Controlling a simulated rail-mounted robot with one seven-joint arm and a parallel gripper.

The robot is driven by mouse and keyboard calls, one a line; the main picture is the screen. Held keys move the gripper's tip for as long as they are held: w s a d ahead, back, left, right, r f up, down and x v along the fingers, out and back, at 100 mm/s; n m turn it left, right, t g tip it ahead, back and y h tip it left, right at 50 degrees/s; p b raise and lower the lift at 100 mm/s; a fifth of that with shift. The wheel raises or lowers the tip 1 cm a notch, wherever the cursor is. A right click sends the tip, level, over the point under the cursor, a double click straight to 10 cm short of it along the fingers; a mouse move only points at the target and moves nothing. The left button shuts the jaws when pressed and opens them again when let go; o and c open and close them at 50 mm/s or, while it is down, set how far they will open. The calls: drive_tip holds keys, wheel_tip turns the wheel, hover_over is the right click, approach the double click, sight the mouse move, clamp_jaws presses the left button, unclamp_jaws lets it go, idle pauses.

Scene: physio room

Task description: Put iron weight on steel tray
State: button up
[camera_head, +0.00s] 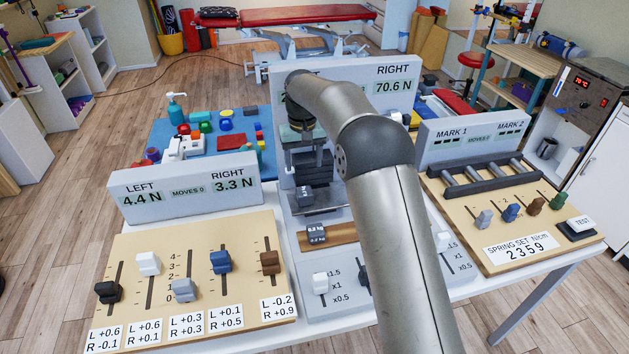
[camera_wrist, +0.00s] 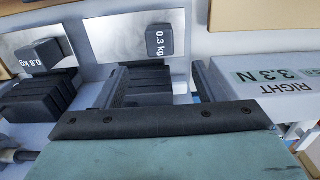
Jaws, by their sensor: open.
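A dark block weight (camera_head: 305,197) sits on a steel tray (camera_head: 330,199) in the middle of the bench. In the wrist view this appears as the weight marked 0.3 kg (camera_wrist: 159,40) on its shiny tray (camera_wrist: 112,32). A second dark weight marked 0.8 kg (camera_wrist: 42,54) sits on a neighbouring tray (camera_wrist: 14,44). Another small weight (camera_head: 317,235) sits on a wooden strip (camera_head: 345,234) in front. I cannot tell which weight is the iron one. My gripper (camera_head: 304,160) is open behind the first tray; its fingers (camera_wrist: 160,68) are apart, with nothing seen held between them.
Dark stacked plates (camera_wrist: 150,82) lie near the fingers. A left display panel (camera_head: 185,187) and a tall right display (camera_head: 395,80) stand close by. Slider boards (camera_head: 200,260) flank the middle. My arm hides part of the bench's right side.

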drive_tip(key=shift+r, duration=0.2)
drive_tip(key=s+d+r+m, duration=0.1)
drive_tip(key=s+d+r, duration=0.4)
drive_tip(key=s, duration=0.5)
drive_tip(key=s+d+r+m, duration=0.1)
drive_tip(key=s+d+r, duration=0.2)
drive_tip(key=s+d, duration=0.55)
drive_tip(key=s+d+f, duration=0.2)
drive_tip(key=s+f, duration=0.1)
drive_tip(key=s, duration=0.8)
drive_tip(key=s+d+f+m, duration=0.1)
drive_tip(key=s+d+f, duration=0.2)
drive_tip(key=s, duration=0.8)
drive_tip(key=shift+s+d+t, duration=0.25)
drive_tip(key=shift+s+t, duration=0.05)
